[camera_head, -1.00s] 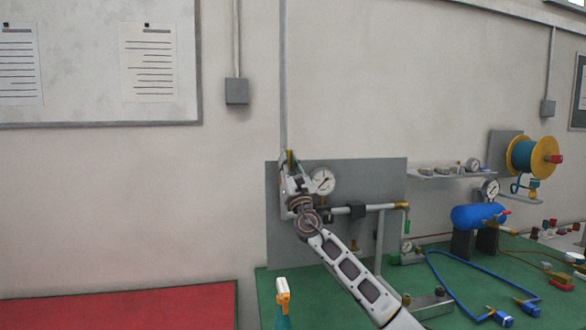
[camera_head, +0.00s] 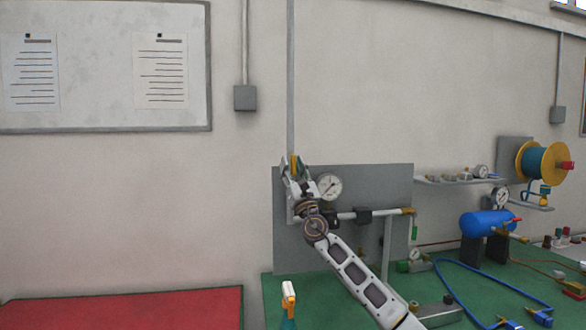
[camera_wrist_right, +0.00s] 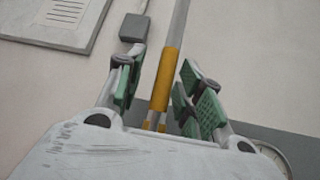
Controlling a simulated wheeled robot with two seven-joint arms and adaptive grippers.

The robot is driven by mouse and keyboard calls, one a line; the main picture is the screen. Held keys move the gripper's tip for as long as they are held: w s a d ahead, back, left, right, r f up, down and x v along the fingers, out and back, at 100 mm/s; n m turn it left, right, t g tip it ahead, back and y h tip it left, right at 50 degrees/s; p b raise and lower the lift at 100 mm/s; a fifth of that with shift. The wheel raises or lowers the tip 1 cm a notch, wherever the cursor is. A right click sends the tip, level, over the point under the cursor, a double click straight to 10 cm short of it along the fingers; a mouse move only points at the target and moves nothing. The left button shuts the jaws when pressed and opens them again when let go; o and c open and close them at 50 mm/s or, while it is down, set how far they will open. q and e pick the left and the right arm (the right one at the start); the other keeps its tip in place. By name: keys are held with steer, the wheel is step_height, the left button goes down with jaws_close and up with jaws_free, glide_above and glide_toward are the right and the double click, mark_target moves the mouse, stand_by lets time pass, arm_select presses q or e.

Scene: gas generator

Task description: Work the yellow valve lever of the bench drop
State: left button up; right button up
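The yellow valve lever (camera_wrist_right: 166,80) stands nearly upright in the right wrist view, in line with the grey vertical pipe. In the head view the yellow lever (camera_head: 294,164) is a small upright patch at the top of the grey panel. My right gripper (camera_wrist_right: 161,92) has its green-padded fingers apart, one on each side of the lever, with visible gaps. In the head view my right gripper (camera_head: 293,174) is at the panel's upper left and hides the valve body. My left gripper is not in view.
A pressure gauge (camera_head: 328,187) sits just right of my right gripper on the grey panel (camera_head: 378,178). The green bench (camera_head: 303,289) holds a blue tank (camera_head: 487,223), a blue hose and a spray bottle (camera_head: 288,290). A red bench top (camera_head: 120,312) is at left.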

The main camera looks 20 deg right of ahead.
steer(key=v, duration=1.2)
stand_by(1.0)
stand_by(0.6)
